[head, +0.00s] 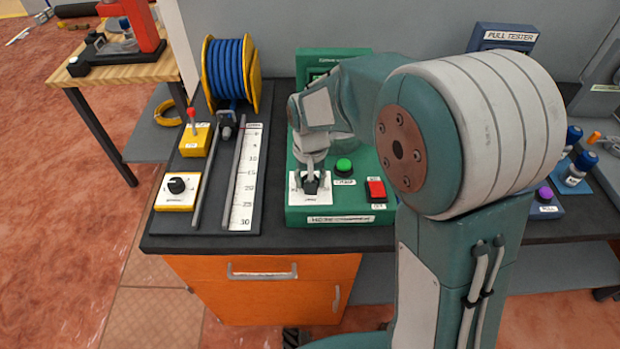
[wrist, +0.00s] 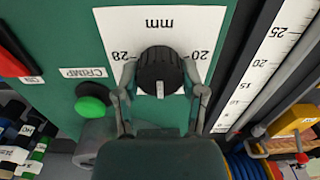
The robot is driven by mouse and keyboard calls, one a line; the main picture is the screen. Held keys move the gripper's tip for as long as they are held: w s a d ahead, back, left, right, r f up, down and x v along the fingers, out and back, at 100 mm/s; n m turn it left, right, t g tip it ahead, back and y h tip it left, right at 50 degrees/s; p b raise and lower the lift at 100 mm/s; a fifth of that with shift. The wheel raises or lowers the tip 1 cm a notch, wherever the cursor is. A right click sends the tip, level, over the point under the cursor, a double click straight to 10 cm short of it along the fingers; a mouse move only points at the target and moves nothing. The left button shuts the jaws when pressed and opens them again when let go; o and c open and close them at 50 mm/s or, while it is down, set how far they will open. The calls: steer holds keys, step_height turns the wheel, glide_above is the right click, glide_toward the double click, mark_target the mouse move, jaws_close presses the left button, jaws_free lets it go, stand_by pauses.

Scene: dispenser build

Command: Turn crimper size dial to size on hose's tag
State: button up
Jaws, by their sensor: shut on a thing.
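The crimper (head: 340,214) is a green machine on the bench with a white dial plate at its front left. The size dial is a black ribbed knob (wrist: 160,68) on that plate, under an "mm" label. "28" is printed left of the knob and "20" right of it in the wrist view. A white mark on the knob (wrist: 160,90) points down toward my gripper in that view. My gripper (head: 311,172) reaches down over the dial, its fingers on either side of the knob, shut on it. Other plate markings are hidden. I cannot make out a hose's tag.
A green crimp button (head: 344,166) and a red switch (head: 376,189) sit right of the dial. Left are a long ruler (head: 245,180), a yellow box with its own black knob (head: 177,186), a red-lever box (head: 194,138) and a blue hose reel (head: 231,70). A pull tester (head: 505,37) stands right.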

stand_by(0.5)
steer(key=o, duration=1.1)
steer(key=shift+f, duration=0.1)
steer(key=shift+o, duration=0.2)
steer(key=shift+a, duration=0.1)
step_height(320, 180, up, 12)
steer(key=s+d+r+t, duration=0.2)
steer(key=s+d, duration=0.4)
steer(key=s, duration=0.3)
steer(key=s+d+r+t, duration=0.2)
steer(key=s+d, duration=0.4)
steer(key=s, duration=0.4)
steer(key=shift+d+t, duration=0.4)
steer(key=shift+t, duration=0.4)
